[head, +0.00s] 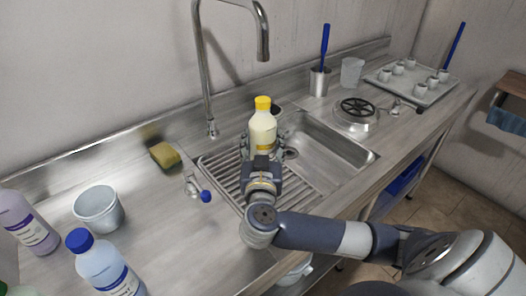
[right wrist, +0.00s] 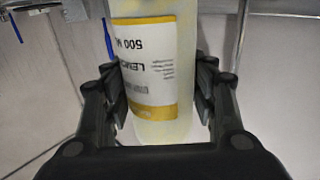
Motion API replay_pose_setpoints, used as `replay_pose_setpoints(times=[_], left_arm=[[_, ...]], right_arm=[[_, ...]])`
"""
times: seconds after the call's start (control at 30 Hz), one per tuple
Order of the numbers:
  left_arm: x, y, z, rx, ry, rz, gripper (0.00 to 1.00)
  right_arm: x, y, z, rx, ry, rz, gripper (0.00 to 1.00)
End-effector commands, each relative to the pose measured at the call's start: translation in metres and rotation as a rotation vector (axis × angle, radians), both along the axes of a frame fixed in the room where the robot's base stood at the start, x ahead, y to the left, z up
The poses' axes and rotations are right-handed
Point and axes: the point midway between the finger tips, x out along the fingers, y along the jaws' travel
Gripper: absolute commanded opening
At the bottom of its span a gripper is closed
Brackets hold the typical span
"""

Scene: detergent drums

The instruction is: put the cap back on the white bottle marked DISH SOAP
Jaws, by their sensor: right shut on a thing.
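My right gripper (head: 262,158) is shut on a pale yellow bottle (head: 263,130) with a yellow cap (head: 263,103), over the left part of the sink. In the right wrist view the bottle (right wrist: 150,65) stands between the fingers (right wrist: 165,100). Its label (right wrist: 148,70) appears upside down and shows "500 ML" and part of "LEMO". I cannot tell whether the bottle's base touches the rack. No "DISH SOAP" marking is readable on any bottle, and I make out no loose cap. My left gripper is out of view.
At left stand a pale purple bottle (head: 28,222), a blue-capped bottle (head: 102,268) and a grey cup (head: 99,208). The tall faucet (head: 206,80) rises behind the sink (head: 335,150). A tray (head: 415,88) holds several cups.

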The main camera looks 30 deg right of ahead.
Motion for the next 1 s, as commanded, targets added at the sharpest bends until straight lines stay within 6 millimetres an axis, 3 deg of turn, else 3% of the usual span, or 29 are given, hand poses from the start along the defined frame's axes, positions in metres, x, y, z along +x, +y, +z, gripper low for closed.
replay_pose_setpoints(times=[0.2, 0.9, 0.93, 1.0], left_arm=[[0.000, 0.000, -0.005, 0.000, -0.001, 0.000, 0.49], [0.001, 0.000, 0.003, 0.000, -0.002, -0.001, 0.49], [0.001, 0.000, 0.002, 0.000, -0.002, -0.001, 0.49], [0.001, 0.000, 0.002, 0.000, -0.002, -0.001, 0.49]], right_arm=[[0.000, -0.001, -0.028, -0.004, -0.001, -0.001, 0.00], [-0.001, 0.000, -0.039, -0.003, 0.000, -0.001, 0.00], [-0.001, 0.000, -0.041, -0.002, 0.003, 0.000, 0.60], [-0.001, 0.000, -0.041, -0.002, 0.003, 0.000, 0.73]])
